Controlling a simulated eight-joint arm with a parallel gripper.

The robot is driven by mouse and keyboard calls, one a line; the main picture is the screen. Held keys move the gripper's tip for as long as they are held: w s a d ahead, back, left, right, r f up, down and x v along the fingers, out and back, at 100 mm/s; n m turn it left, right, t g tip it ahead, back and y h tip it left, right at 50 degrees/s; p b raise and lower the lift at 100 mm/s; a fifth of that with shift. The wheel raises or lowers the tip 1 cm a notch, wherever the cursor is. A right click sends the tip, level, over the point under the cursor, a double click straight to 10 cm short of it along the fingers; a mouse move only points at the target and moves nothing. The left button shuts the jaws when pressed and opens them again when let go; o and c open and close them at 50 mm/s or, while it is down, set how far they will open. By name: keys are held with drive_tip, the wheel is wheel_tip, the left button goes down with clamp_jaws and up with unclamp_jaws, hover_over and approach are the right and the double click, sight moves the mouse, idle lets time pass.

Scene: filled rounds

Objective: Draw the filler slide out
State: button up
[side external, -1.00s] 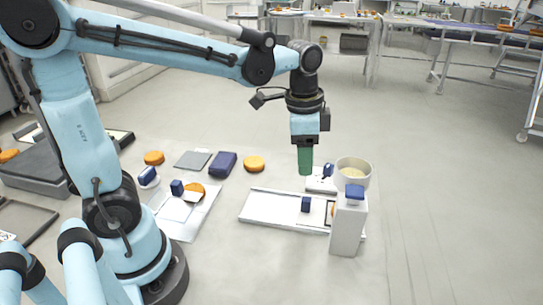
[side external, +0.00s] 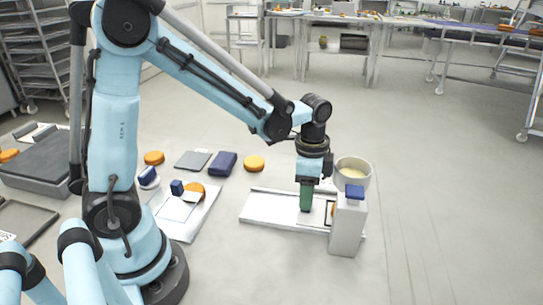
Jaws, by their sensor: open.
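The filler has a white block (side external: 347,228) with a blue top (side external: 354,192) and a round white bowl (side external: 340,165) of pale cream behind it. A long white low-edged track (side external: 268,207) runs left from the block. The slide's blue knob is hidden behind the green fingers of my gripper (side external: 306,210). My gripper points straight down at the track just left of the block. It is open, its fingertips low at the knob's place. Whether they straddle the knob cannot be told. Part of an orange round (side external: 333,209) shows beside the block.
A white board (side external: 190,215) with a blue knob (side external: 177,187) and an orange round (side external: 196,190) lies left of the track. A navy box (side external: 223,163), a grey plate (side external: 193,160) and orange rounds (side external: 254,163) lie behind. The floor to the right is clear.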

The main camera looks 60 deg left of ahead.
drive_tip(key=shift+f, duration=1.4)
drive_tip(key=shift+c, duration=0.5)
clamp_jaws()
